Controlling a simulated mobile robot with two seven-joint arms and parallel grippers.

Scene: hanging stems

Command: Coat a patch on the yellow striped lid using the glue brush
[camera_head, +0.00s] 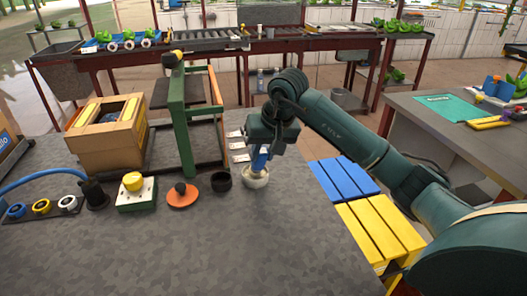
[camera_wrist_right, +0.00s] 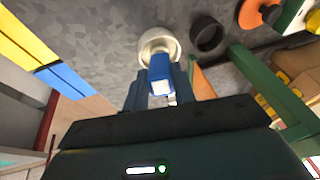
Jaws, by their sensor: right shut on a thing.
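The yellow striped lid (camera_head: 380,232) is a row of yellow slats at the table's right edge, in front of a blue striped lid (camera_head: 343,178). In the wrist view the yellow lid (camera_wrist_right: 22,42) shows at the upper left. My right gripper (camera_head: 262,150) points down over a small whitish pot (camera_head: 256,181) and is shut on the blue handle of the glue brush (camera_head: 260,162). In the wrist view the blue handle (camera_wrist_right: 159,70) stands between the fingers, over the pot (camera_wrist_right: 158,43). The brush's lower end is hidden in or behind the pot. My left gripper is not in view.
Left of the pot stand a black ring (camera_head: 221,182), an orange disc (camera_head: 183,196) and a green box with a yellow button (camera_head: 135,192). A green frame (camera_head: 186,120) and a cardboard box (camera_head: 105,140) stand behind. The table's front middle is clear.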

